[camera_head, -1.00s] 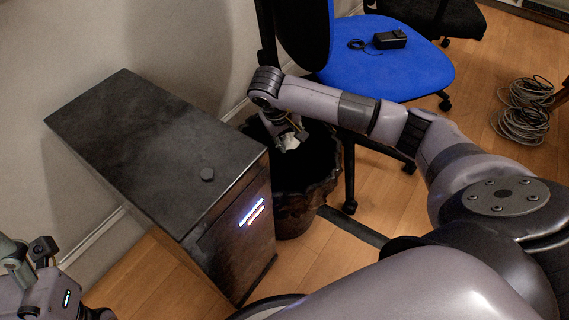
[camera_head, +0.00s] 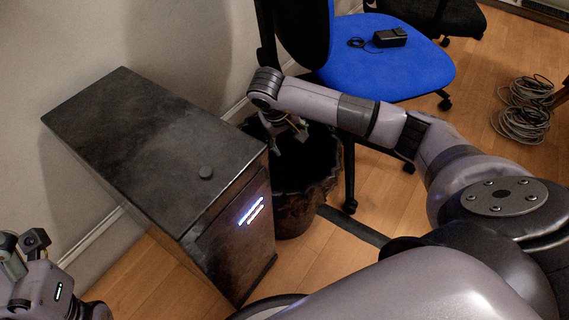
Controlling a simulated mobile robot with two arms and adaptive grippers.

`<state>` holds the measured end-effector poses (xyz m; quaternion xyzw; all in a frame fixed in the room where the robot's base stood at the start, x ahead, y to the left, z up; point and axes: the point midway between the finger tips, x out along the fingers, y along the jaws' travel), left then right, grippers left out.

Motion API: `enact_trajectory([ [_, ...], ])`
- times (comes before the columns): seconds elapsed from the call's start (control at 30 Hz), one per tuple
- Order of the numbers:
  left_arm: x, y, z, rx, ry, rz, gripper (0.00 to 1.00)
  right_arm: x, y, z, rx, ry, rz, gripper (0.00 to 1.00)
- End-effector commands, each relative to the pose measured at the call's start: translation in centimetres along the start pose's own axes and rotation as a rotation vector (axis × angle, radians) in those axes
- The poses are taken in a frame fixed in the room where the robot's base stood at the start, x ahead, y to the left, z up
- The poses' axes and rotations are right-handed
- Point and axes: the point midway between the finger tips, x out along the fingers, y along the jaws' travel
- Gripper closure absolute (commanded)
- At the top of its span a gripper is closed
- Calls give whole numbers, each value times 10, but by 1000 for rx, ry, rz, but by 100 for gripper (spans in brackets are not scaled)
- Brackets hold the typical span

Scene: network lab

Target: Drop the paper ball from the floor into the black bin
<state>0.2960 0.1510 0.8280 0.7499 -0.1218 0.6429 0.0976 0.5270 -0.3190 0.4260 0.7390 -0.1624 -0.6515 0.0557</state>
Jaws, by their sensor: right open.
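The black bin (camera_head: 300,198) stands on the floor between the dark cabinet and the blue chair. My right gripper (camera_head: 289,145) is over the bin's mouth, pointing down, with its fingers apart and nothing between them. The paper ball is not visible now; the bin's dark inside is too deep in shadow to show what lies in it. Part of my left arm (camera_head: 45,285) shows at the lower left corner; its fingertips cannot be made out.
A dark cabinet (camera_head: 140,130) with a small round knob on top stands left of the bin. A blue chair (camera_head: 385,65) with a black adapter (camera_head: 390,38) on its seat is behind my right arm. Coiled cables (camera_head: 522,125) lie on the floor at right.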

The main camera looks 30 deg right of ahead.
Motion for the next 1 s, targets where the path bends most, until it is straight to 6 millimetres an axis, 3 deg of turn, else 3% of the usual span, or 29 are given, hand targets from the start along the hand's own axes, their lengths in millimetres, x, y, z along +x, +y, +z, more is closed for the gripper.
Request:
enact_trajectory([
  [0.27, -1, 0, 0, 1, -2, -1, 38, -16, 0, -2, 1, 5, -1, 35],
  [0.6, 0, 0, 0, 1, -1, 0, 38, -91, 0, -2, -1, 6, -2, 35],
  [0.7, 0, 0, 0, 1, -1, 0, 38, -104, 0, -2, -1, 6, 0, 35],
  [1.0, 0, 0, 0, 0, -1, 0, 38, -120, 0, 0, 1, 0, 0, 35],
])
